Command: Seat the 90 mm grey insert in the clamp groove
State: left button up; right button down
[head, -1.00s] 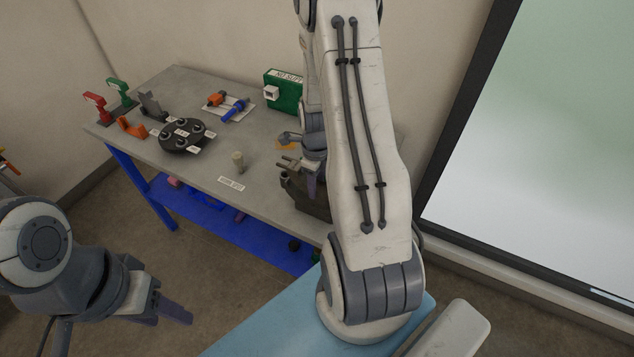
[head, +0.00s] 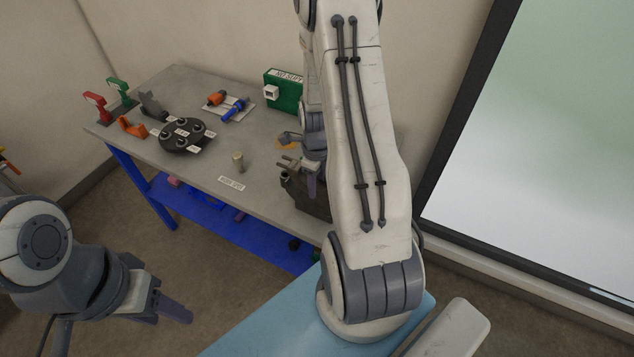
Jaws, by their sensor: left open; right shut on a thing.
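My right gripper (head: 311,187) is at the right end of the bench, pointing down at the dark clamp machine (head: 312,204). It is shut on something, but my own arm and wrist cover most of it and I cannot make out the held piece. The 90 mm grey insert is not clearly identifiable, and the clamp groove is hidden from this view. I cannot tell whether the held piece touches the clamp. My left gripper (head: 176,314) is open and empty at lower left, off the bench and above the floor.
The grey bench (head: 205,180) holds a black round rack (head: 183,149), an orange piece (head: 131,127), red (head: 96,106) and green (head: 119,90) stands, a small beige cylinder (head: 238,161) and a green box (head: 284,92).

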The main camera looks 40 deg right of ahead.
jog(key=shift+f+b, duration=1.45)
jog(key=shift+f, duration=0.45)
jog(key=shift+c, duration=1.7)
grip_release()
notch_tip(320, 180, up, 11)
jog(key=shift+f+b, duration=0.2)
jog(key=shift+b, duration=0.5)
